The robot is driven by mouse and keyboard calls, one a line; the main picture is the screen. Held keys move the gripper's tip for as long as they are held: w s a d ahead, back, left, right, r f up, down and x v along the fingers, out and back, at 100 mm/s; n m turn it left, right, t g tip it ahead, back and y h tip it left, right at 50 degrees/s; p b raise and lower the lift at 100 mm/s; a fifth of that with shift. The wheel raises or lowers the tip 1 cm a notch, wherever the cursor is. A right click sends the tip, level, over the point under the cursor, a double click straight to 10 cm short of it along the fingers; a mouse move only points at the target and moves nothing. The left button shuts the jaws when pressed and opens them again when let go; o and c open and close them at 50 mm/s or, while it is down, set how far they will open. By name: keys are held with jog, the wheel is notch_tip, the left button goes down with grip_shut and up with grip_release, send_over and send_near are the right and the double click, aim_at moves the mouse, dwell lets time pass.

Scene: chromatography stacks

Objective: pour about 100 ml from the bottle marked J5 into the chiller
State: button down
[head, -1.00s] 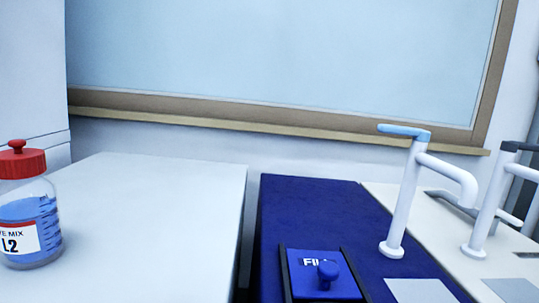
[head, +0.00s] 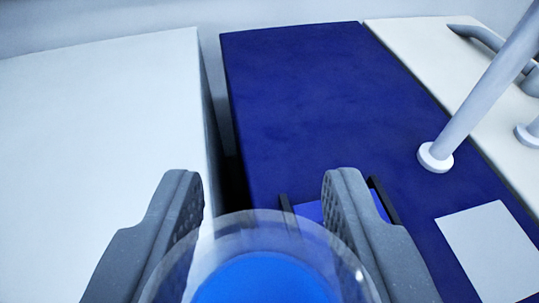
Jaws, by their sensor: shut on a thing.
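My gripper (head: 262,192) is shut on a clear, round bottle (head: 268,278) with blue liquid in it. Its rim shows at the bottom of the view with no cap on it. No label is visible, so I cannot read its mark. Beyond it stands a dark blue unit (head: 300,100), likely the chiller, though no name shows on it. A blue fill hatch (head: 309,211) between dark rails on its top is mostly hidden behind my right finger and the bottle. I cannot tell whether the hatch is open.
A white bench top (head: 100,120) lies to the left, clear where it shows, with a dark gap before the blue unit. A tap post (head: 462,120) rises at the right near a pale plate (head: 490,248). A cream surface (head: 440,60) lies beyond.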

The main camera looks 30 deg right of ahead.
jog(key=shift+a+b, duration=0.15)
jog(key=shift+b, duration=0.5)
jog(key=shift+s+d+r+m+t+y+b, duration=0.15)
jog(key=shift+s+d+m+t+y+b, duration=0.35)
jog(key=shift+b, duration=2.35)
jog(key=shift+s+d+m+y+b, duration=0.3)
jog(key=shift+d+m+b, duration=0.55)
jog(key=shift+b, duration=2.3)
jog(key=shift+s+a+r, duration=0.1)
jog(key=shift+a+r, duration=0.05)
jog(key=shift+d+m+b, duration=0.2)
jog(key=shift+m+b, duration=0.15)
jog(key=shift+b, duration=0.4)
jog(key=shift+s+d+t+b, duration=0.2)
jog(key=shift+s+t+b, duration=0.1)
jog(key=shift+b, duration=0.55)
jog(key=shift+d+f+m+t+y+b, duration=0.1)
jog(key=shift+f+m+t+y+b, duration=0.3)
jog(key=shift+b, duration=1)
jog(key=shift+f+m+b, duration=0.1)
jog(key=shift+m+b, duration=0.6)
jog(key=shift+b, duration=0.7)
jog(key=shift+f+m+t+b, duration=0.35)
jog(key=shift+m+b, duration=0.15)
jog(key=shift+b, duration=1.25)
